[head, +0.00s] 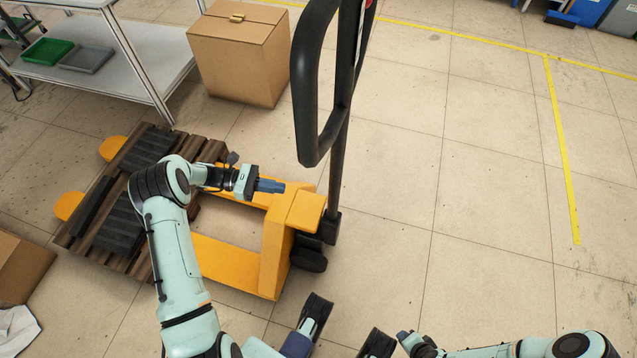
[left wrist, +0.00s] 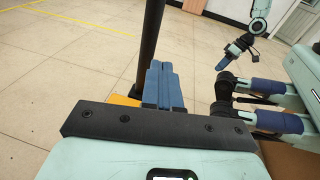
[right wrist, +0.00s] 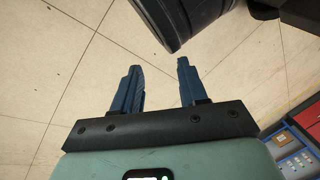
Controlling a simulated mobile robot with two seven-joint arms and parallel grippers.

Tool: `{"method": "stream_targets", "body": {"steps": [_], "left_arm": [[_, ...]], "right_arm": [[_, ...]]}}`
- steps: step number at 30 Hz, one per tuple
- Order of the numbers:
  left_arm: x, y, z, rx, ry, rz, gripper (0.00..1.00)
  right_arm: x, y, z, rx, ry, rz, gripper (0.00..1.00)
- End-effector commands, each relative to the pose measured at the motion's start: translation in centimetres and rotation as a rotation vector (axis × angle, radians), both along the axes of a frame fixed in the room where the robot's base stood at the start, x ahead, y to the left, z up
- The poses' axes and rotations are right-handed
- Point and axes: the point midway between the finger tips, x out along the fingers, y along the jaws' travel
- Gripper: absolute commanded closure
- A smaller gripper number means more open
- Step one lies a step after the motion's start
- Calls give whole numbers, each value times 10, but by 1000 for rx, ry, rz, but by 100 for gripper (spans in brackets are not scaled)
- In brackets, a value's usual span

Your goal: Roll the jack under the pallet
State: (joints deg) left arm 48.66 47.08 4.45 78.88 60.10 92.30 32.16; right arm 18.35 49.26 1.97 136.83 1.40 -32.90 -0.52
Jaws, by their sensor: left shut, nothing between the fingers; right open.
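The orange pallet jack (head: 269,250) stands on the floor, with its tall black loop handle (head: 306,110) upright at its right end. Its forks run beneath the slatted wooden pallet (head: 137,258), and both orange fork tips (head: 68,205) show beyond the pallet's left side. My left gripper (head: 272,186) is shut and empty over the jack's body, left of the handle post and apart from it. In the left wrist view its fingers (left wrist: 163,84) are together beside the black post (left wrist: 150,45). My right gripper (right wrist: 157,72) is open and empty, away from the handle.
Dark slabs (head: 120,222) lie on the pallet. A cardboard box (head: 238,55) and a metal shelf table (head: 140,75) with trays stand behind. Another carton (head: 20,267) is at the left edge. The floor to the right is clear, with yellow lines (head: 562,150).

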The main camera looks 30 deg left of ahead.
Motion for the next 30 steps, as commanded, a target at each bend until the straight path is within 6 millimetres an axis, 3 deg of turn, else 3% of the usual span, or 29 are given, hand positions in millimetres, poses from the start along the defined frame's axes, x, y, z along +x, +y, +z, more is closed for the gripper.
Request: {"method": "stream_targets", "body": {"steps": [3,8,24,30], "left_arm": [[4,22,23,-62,-58,23,100],[8,20,34,-89,-81,25,100],[51,-77,32,-88,-77,22,100],[60,-96,33,-88,-78,24,100]], "right_arm": [[5,-2,-6,-5,-13,-5,57],[7,-3,-6,-8,-19,-8,57],[20,-10,-15,-25,-50,-21,57],[16,-11,-21,-26,-38,-23,57]]}}
